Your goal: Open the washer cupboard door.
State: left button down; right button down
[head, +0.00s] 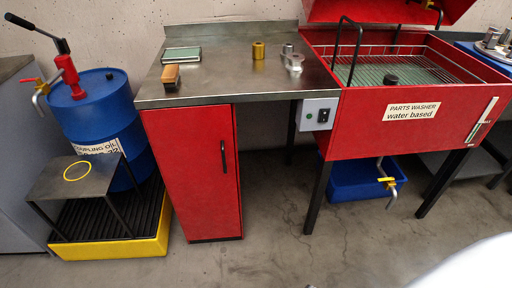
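The washer cupboard is a red cabinet under the left part of a steel bench. Its red door (192,170) faces me and looks shut. A dark vertical bar handle (223,157) sits on the door's upper right side, near its right edge. Nothing is touching the handle. Neither of my grippers can be made out in the head view. A pale, blurred shape, likely part of my own body, fills the lower right corner.
The steel bench top (225,80) holds several small metal parts and a brush (170,75). A red parts washer (400,110) stands to the right, a blue drum (95,115) and yellow spill tray (110,249) to the left. The floor before the door is clear.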

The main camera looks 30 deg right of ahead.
aim_at(193, 146)
jog(key=z, duration=1.4)
jog(key=i, duration=0.95)
jog(key=u, duration=1.85)
